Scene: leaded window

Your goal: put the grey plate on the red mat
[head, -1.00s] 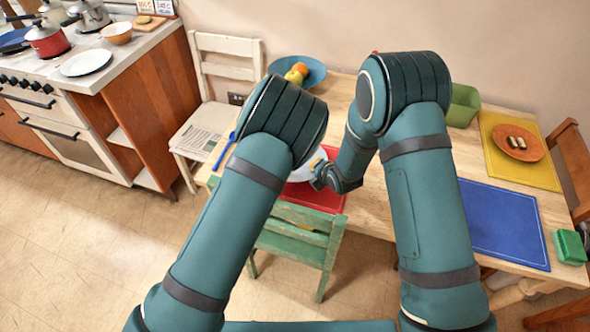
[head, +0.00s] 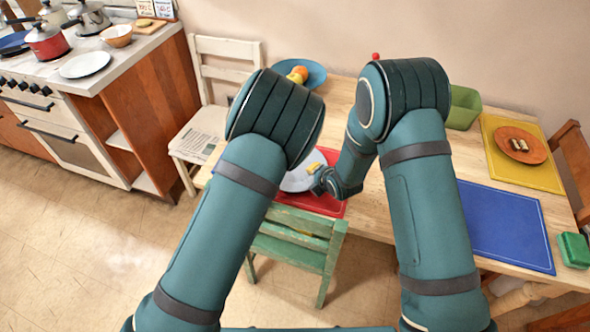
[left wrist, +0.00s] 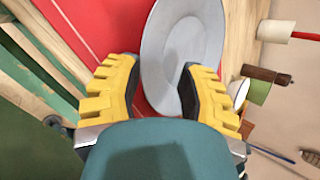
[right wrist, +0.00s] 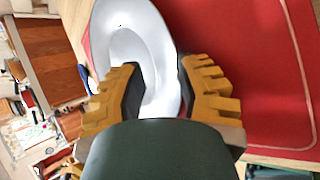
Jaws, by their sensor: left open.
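The grey plate (head: 298,181) lies over the red mat (head: 327,205) on the table, partly hidden by my left arm in the head view. My left gripper (left wrist: 160,66) is open in its wrist view, one finger above the mat and the other overlapping the plate (left wrist: 178,45). My left gripper is hidden behind its arm in the head view. My right gripper (right wrist: 157,70) has its fingers apart, with the plate's near rim (right wrist: 155,80) between them. Its right finger is beside the rim, over the mat (right wrist: 240,60). I cannot tell whether it touches the plate.
A green chair (head: 300,247) stands at the near table edge.

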